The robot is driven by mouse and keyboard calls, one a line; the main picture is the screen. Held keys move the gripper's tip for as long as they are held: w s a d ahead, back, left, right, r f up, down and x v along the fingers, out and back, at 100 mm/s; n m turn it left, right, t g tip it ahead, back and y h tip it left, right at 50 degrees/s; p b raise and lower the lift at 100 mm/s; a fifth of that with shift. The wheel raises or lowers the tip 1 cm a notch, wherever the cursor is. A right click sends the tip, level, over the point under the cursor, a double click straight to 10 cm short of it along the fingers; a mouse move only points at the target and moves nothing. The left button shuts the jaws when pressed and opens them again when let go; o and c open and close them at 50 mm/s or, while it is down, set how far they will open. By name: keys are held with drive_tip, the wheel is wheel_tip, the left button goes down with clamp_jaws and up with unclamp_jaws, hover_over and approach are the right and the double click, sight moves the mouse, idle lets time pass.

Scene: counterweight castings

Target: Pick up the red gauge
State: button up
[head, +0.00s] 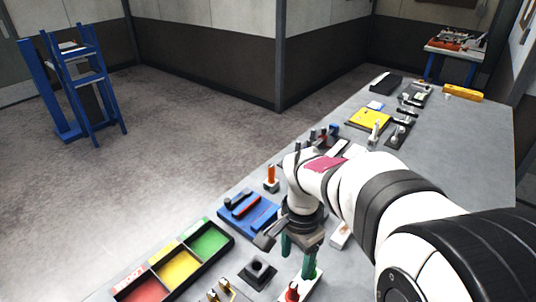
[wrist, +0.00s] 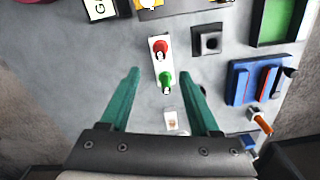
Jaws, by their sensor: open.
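The red gauge (head: 292,291) stands on a white base plate near the bottom edge of the head view. The red gauge lies beyond the fingertips. In the head view my gripper (head: 297,262) points down just behind the red gauge.
A black block with a square hole (wrist: 208,40) stands right of the white plate. A blue tray (wrist: 252,80) with long pieces lies further right. Black bins with red, yellow and green floors (head: 177,268) line the bench's left edge. Bare bench lies left of the plate.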

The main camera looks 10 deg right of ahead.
sight(294, 285)
drive_tip(key=f, duration=1.4)
drive_tip(key=shift+w+d+f, duration=0.1)
drive_tip(key=shift+w+d, duration=0.1)
clamp_jaws()
